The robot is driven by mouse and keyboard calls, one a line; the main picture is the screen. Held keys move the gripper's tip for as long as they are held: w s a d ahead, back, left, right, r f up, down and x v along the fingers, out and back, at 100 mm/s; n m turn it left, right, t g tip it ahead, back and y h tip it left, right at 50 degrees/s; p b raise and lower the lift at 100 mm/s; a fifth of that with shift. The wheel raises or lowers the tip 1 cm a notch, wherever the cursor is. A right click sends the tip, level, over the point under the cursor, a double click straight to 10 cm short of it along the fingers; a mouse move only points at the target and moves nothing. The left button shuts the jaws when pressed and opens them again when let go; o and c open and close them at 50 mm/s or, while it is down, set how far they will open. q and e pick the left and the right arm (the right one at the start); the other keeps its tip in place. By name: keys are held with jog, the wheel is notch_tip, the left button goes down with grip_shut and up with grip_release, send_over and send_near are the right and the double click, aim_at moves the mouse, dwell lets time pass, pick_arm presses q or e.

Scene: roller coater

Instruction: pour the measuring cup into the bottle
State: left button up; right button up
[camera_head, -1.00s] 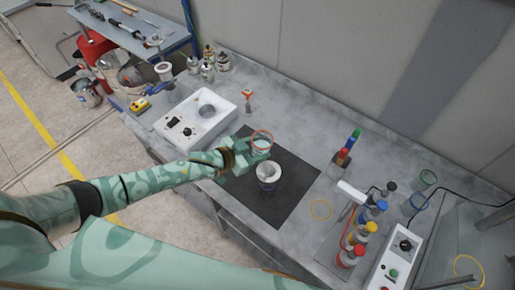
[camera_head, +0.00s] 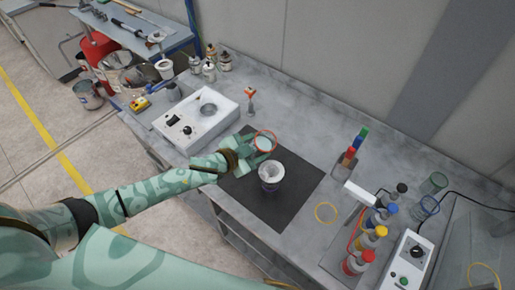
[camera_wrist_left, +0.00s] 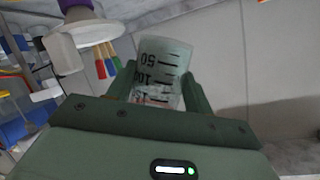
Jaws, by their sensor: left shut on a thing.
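My left gripper (camera_head: 258,149) is shut on the clear measuring cup (camera_head: 264,142), which has a red-orange ring at its rim in the head view. In the left wrist view the cup (camera_wrist_left: 162,72) sits between the fingers, its scale marks reading upside down. In the left wrist view the bottle's purple part and pale flared top (camera_wrist_left: 90,32) show at upper left. My right gripper is out of view.
A white device (camera_head: 197,118) stands left of the mat. The wall closes the back.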

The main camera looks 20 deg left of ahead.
pick_arm(q)
jog(key=shift+w+a+f+m+t+y+b, duration=0.1)
jog(key=shift+f+m+t+y+b, duration=0.35)
jog(key=shift+b, duration=1.55)
jog(key=shift+w+a+f+m+t+y+b, duration=0.1)
jog(key=shift+f+m+t+b, duration=0.35)
jog(key=shift+f+m+b, duration=1.05)
jog(key=shift+r+n+b, duration=0.25)
jog(key=shift+r+b, duration=0.1)
jog(key=shift+r, duration=0.35)
jog(key=shift+s+f+b, duration=0.1)
jog(key=shift+f+b, duration=0.05)
jog(key=shift+b, duration=0.4)
jog(key=shift+s+m+t+b, duration=0.1)
jog(key=shift+m+t+b, duration=0.5)
jog(key=shift+m+b, duration=0.5)
jog(key=shift+s+d+r+m+t+y+b, duration=0.15)
jog(key=shift+r+m+t+b, duration=0.2)
jog(key=shift+m, duration=0.25)
jog(key=shift+d+r+m+t+y+b, duration=0.1)
jog(key=shift+r+m+t+b, duration=0.15)
jog(key=shift+m+b, duration=0.3)
dwell(1.0)
